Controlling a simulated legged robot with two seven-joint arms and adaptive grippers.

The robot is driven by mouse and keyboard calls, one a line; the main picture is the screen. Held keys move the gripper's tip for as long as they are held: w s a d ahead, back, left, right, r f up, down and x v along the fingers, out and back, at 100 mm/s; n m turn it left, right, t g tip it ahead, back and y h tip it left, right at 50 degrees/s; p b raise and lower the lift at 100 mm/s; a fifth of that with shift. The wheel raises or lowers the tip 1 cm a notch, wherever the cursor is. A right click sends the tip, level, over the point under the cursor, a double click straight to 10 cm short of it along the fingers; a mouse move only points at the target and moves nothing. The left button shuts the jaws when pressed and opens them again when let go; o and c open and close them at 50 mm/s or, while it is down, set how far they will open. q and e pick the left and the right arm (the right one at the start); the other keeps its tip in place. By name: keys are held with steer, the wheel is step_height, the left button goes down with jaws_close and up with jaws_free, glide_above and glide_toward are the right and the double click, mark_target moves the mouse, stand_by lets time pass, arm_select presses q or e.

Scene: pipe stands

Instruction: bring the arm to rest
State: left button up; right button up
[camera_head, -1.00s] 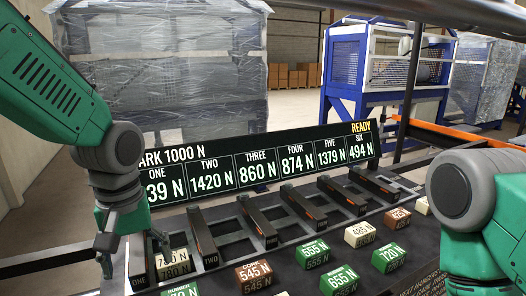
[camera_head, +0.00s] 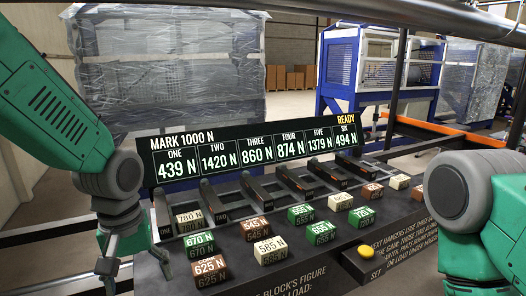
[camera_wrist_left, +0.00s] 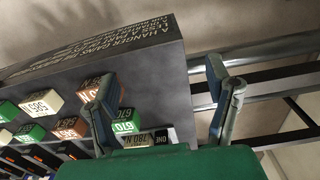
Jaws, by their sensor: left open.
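My left arm comes in from the left in the head view. Its gripper (camera_head: 112,268) hangs empty beside the left end of the dark console (camera_head: 330,262). In the left wrist view the two fingers of my left gripper (camera_wrist_left: 165,95) are spread wide, with nothing gripped between them. One finger overlaps the console's edge and blocks in that picture; the other lies over rails and floor. A green and grey part of my right arm (camera_head: 450,200) fills the right side of the head view; its gripper is not visible.
Labelled blocks, such as 780 N (camera_head: 188,220), 670 N (camera_head: 199,243) and 625 N (camera_head: 210,269), stand on the console. A display (camera_head: 255,150) reads MARK 1000 N and READY. A yellow button (camera_head: 366,252) sits at the front. A horizontal pipe (camera_head: 400,15) crosses above.

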arm_select(q)
steer(key=s+a+f+m, duration=0.1)
steer(key=s+f, duration=0.4)
steer(key=f, duration=0.5)
steer(key=s+a+f+m, duration=0.15)
steer(key=s+f, duration=0.35)
steer(key=f, duration=0.6)
steer(key=s+a+f+m, duration=0.35)
steer(key=s+f, duration=0.35)
steer(key=s, duration=0.6)
step_height(320, 180, down, 12)
steer(key=b, duration=1.2)
steer(key=shift+w+n, duration=0.15)
steer(key=shift+n, duration=0.15)
arm_select(e)
step_height(320, 180, down, 12)
steer(key=shift+w, duration=0.3)
arm_select(q)
steer(key=shift+w+f, duration=0.1)
arm_select(e)
jaws_close()
